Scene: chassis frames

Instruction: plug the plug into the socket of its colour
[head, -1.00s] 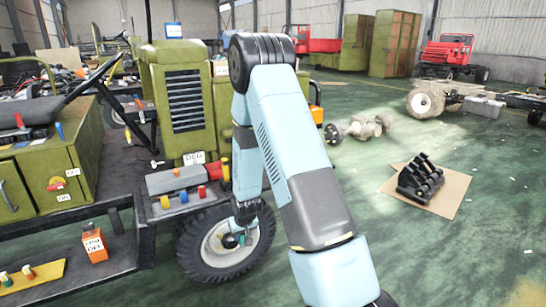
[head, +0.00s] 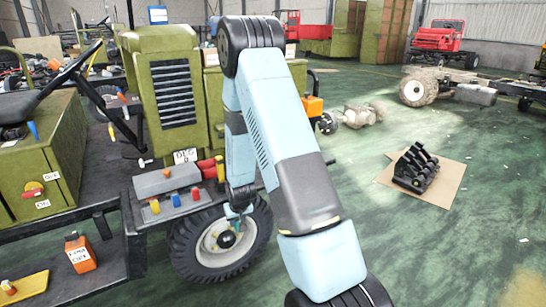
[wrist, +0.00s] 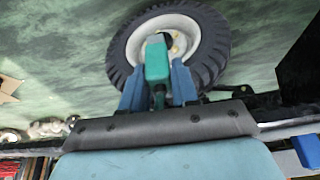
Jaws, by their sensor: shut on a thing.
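My gripper (wrist: 158,84) is shut on a teal-green plug (wrist: 157,58), held between its two blue fingers in the wrist view. In the head view my gripper (head: 238,208) points down in front of the tractor's front wheel (head: 182,246). A grey box (head: 150,184) at the tractor's front corner, left of my gripper, carries small orange (head: 155,206), blue (head: 175,200) and red (head: 195,194) fittings that look like sockets. My gripper is apart from them. I cannot make out a green socket. The plug's far end is unclear against the wheel.
A dark platform (head: 108,262) bears an orange container (head: 80,255) and a yellow plate (head: 24,288) at left. The green tractor (head: 175,90) stands behind the grey box. A black part lies on cardboard (head: 440,190) at right. Open floor lies around it.

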